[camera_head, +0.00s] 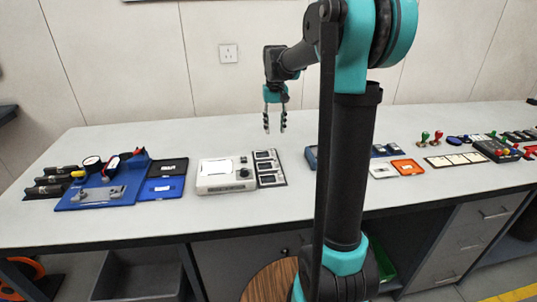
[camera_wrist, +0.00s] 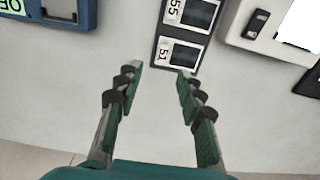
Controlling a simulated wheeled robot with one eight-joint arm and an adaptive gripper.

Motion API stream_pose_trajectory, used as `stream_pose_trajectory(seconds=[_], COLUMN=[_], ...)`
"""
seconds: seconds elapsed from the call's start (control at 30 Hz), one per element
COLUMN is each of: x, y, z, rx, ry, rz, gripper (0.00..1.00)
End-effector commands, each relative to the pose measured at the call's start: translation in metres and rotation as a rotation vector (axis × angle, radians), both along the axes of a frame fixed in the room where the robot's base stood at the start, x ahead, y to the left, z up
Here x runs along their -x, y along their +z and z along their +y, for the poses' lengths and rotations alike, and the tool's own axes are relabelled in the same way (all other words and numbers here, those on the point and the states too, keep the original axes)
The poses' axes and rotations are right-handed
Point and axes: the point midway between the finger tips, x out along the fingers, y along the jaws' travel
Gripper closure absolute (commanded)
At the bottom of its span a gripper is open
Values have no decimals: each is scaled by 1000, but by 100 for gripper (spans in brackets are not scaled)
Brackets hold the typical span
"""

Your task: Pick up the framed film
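Framed films with dark windows and white number labels lie in a dark rack (camera_head: 258,182) on the bench, in a column beside the pale viewer box. In the wrist view, two framed films show at the top: one labelled 55 (camera_wrist: 191,14) and one labelled 51 (camera_wrist: 180,54). I cannot tell which one the task means. My gripper (camera_head: 275,130) is open and empty, held above the bench near the rack. In the wrist view, my gripper (camera_wrist: 157,74) has its fingers spread, and the film labelled 51 appears just beyond the fingertips, nearer the right finger.
The pale viewer box (camera_head: 222,185) stands left of the rack. Further left are a blue tray (camera_head: 125,196) and a dark case (camera_head: 165,168). A blue device (camera_wrist: 62,14) is at the wrist view's upper left. Right of my arm lie an orange frame (camera_head: 396,164) and stamps.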

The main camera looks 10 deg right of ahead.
Motion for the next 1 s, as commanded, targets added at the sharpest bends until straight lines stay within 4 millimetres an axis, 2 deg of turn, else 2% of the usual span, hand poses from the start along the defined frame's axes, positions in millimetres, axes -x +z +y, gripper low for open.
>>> stream_pose_trajectory(seconds=[0.1, 0.43, 0.7, 1.0], x=[0, 0, -1, -1], y=[-21, -46, -83, -91], z=[0, 1, 5, 5], rx=[0, 0, 0, 0], ry=[0, 0, 0, 0], rz=[0, 0, 0, 0], gripper=[62, 62, 62, 62])
